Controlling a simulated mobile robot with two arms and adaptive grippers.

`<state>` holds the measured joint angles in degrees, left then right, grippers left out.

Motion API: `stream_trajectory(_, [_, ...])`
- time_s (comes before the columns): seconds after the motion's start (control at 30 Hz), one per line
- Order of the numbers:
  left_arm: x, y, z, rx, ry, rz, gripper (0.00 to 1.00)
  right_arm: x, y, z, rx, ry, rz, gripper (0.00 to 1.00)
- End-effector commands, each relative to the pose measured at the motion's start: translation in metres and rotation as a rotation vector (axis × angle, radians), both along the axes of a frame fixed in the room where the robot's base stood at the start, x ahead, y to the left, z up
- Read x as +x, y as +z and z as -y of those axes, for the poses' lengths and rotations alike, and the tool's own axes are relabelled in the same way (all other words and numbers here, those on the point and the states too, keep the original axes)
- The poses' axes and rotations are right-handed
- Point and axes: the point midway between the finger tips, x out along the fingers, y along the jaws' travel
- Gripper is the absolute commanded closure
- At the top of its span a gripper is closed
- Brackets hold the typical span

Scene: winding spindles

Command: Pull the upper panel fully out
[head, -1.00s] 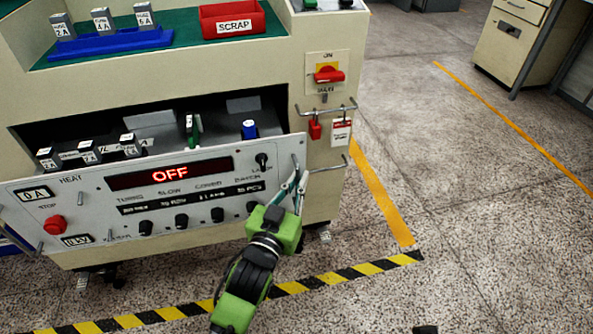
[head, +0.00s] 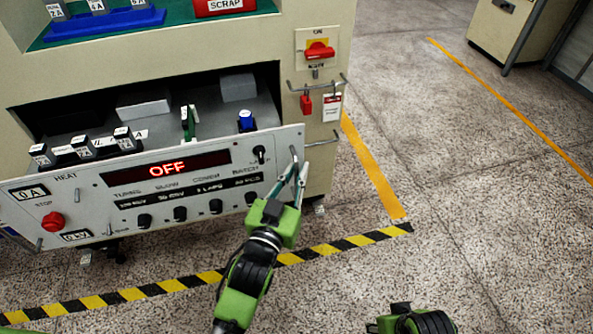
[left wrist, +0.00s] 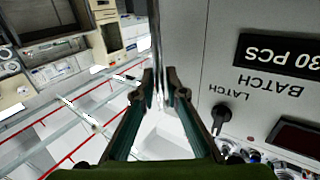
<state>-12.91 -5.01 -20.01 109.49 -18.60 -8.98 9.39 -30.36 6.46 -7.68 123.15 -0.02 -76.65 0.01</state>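The upper panel (head: 150,187) is a pale grey front with a red "OFF" display, knobs and a red stop button. It stands out from the cabinet, tilted in the head view, with part of its tray (head: 215,128) showing behind it. My left gripper (head: 298,172) is at the metal handle (head: 294,157) on the panel's right end. In the left wrist view its fingers (left wrist: 160,88) are closed around the upright handle bar (left wrist: 155,35). A green and black piece of my right arm shows at the bottom edge of the head view; its fingers are not visible.
The cream cabinet (head: 318,112) carries a red switch (head: 318,50), a red padlock (head: 306,104) and hooks. Fuse blocks (head: 83,146), a green part (head: 188,122) and a blue part (head: 246,121) sit on the tray. Striped tape (head: 172,284) crosses the open floor in front.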

Motion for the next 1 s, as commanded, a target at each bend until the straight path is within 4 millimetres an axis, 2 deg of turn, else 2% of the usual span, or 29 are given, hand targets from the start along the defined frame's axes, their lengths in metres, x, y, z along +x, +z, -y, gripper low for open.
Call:
stream_trajectory(0.33, [0.0,0.0,0.0,0.0,0.0,0.0,0.77,0.0,0.0,0.0,0.001,0.0,-0.001,0.54])
stream_trajectory(0.47, [-0.006,-0.001,-0.002,0.0,0.0,-0.001,0.77,-0.001,0.0,0.0,0.001,0.001,-0.001,0.54])
stream_trajectory(0.57, [-0.019,-0.001,-0.005,0.0,0.0,-0.001,0.77,-0.001,0.0,0.0,0.001,0.001,-0.001,0.54])
stream_trajectory(0.8, [-0.066,-0.002,-0.018,0.0,0.0,-0.004,0.77,-0.001,0.0,0.0,0.0,0.0,-0.001,0.54])
stream_trajectory(1.0, [-0.097,-0.001,-0.027,0.002,0.0,-0.003,0.77,0.0,0.0,0.0,0.0,0.0,-0.001,0.54])
